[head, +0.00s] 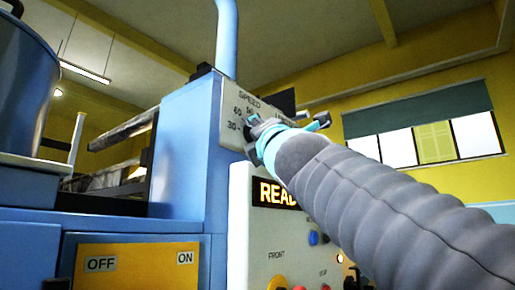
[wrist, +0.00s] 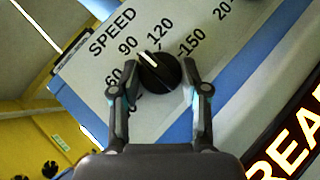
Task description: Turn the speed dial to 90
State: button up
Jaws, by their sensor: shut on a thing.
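The speed dial (wrist: 160,76) is a round black knob with a white pointer mark on a grey panel (head: 215,122) labelled SPEED. In the wrist view the mark points up and left, between the printed 90 and 120, seemingly closer to 90. My gripper (wrist: 158,66) is shut on the dial, one finger on each side of it. In the head view my gripper (head: 272,128) is at the panel's face and hides the dial, leaving 30, 60 and part of 90 readable.
A lit READY-type display (head: 276,194), partly hidden by my arm, is below the dial. A white control box with coloured buttons (head: 278,283) is under it. A blue post (head: 226,40) rises above the panel. An orange OFF/ON plate (head: 140,270) is lower left.

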jog(key=o, duration=1.1)
jog(key=shift+o, duration=0.2)
jog(key=shift+s, duration=0.1)
jog(key=v, duration=0.7)
jog(key=shift+s+f, duration=0.1)
dwell(0.5)
